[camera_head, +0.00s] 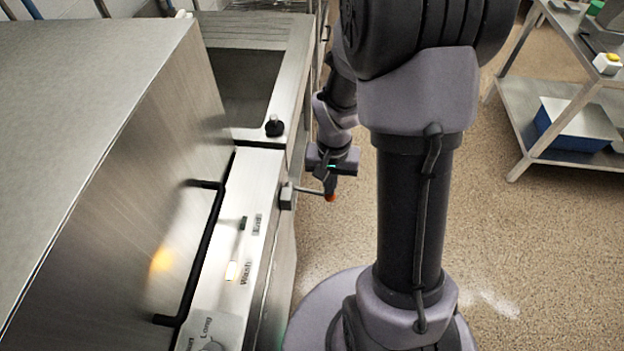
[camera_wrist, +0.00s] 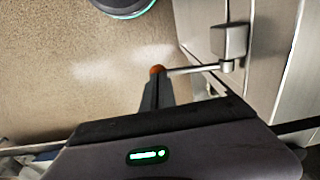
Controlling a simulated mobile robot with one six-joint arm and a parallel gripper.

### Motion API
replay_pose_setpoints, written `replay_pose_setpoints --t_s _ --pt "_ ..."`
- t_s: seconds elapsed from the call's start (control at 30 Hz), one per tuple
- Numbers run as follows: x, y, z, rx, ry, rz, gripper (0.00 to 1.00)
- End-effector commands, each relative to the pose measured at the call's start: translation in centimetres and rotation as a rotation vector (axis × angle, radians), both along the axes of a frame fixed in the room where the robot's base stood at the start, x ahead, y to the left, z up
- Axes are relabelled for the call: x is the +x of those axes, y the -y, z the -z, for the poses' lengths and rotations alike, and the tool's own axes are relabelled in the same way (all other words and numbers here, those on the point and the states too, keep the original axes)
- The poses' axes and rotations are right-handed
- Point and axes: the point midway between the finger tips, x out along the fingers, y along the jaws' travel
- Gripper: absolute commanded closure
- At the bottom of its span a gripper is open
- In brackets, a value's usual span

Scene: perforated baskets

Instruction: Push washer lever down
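The washer's lever (camera_head: 308,190) is a thin metal rod standing out to the right from a small grey block on the washer's front. In the wrist view the lever (camera_wrist: 195,69) runs left from its block to an orange tip. My gripper (camera_head: 329,187) is at the lever's outer end, with its dark fingers pointing down. In the wrist view my gripper (camera_wrist: 156,84) looks shut, its fingers together and their ends at the orange tip. I cannot tell whether they touch the lever or whether the orange belongs to it. Nothing is visibly held.
The washer's steel hood (camera_head: 130,170) has a black bar handle (camera_head: 203,250). Its control panel (camera_head: 222,262) is marked End, Wash and Long. A sink (camera_head: 250,85) lies behind it. A steel shelf rack (camera_head: 545,90) stands at the right.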

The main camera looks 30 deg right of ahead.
Motion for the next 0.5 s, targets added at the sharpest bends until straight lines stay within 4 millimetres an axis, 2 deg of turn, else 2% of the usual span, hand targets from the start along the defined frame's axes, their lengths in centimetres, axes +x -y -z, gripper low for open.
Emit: replay_pose_setpoints --t_s 0.37,0.5 --pt "0.0 0.0 0.0 0.000 0.000 0.000 1.00" --pt "0.0 0.0 -1.0 0.000 0.000 0.000 1.00"
